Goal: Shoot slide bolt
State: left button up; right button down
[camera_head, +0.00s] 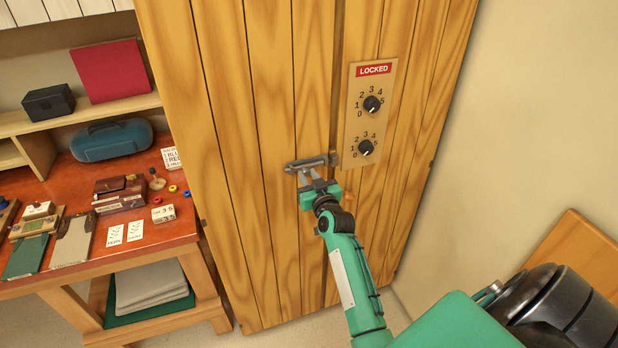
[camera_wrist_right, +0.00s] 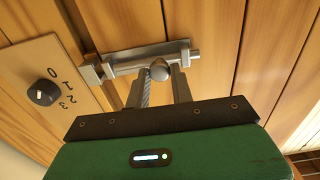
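The grey metal slide bolt (camera_head: 307,163) is mounted on the wooden door, left of the vertical seam. Its keeper (camera_head: 335,159) is at the seam, and also shows at the left in the right wrist view (camera_wrist_right: 92,74). The bolt's round knob (camera_wrist_right: 159,70) sits between the two fingertips of my right gripper (camera_head: 309,177). In the wrist view the rod's end sticks out at the right of the bolt body. I cannot tell how far the rod enters the keeper. My left gripper is not in view.
A panel (camera_head: 352,120) with a red LOCKED sign and two numbered dials is right of the bolt. A red-topped workbench (camera_head: 150,235) with small items stands at the left. A pale wall (camera_head: 530,130) is at the right.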

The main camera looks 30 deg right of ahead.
aim_at(318, 164)
jog(key=shift+s+d+b, duration=0.2)
jog(key=shift+d, duration=0.6)
jog(key=shift+s+d+b, duration=0.15)
jog(key=shift+d+b, duration=0.05)
jog(key=shift+d, duration=0.55)
jog(key=shift+s+d+b, duration=0.2)
jog(key=shift+d, duration=0.6)
jog(key=c, duration=1.3)
grip_release()
jog(key=shift+o, duration=0.5)
jog(key=shift+d, duration=0.15)
jog(key=shift+s, duration=0.1)
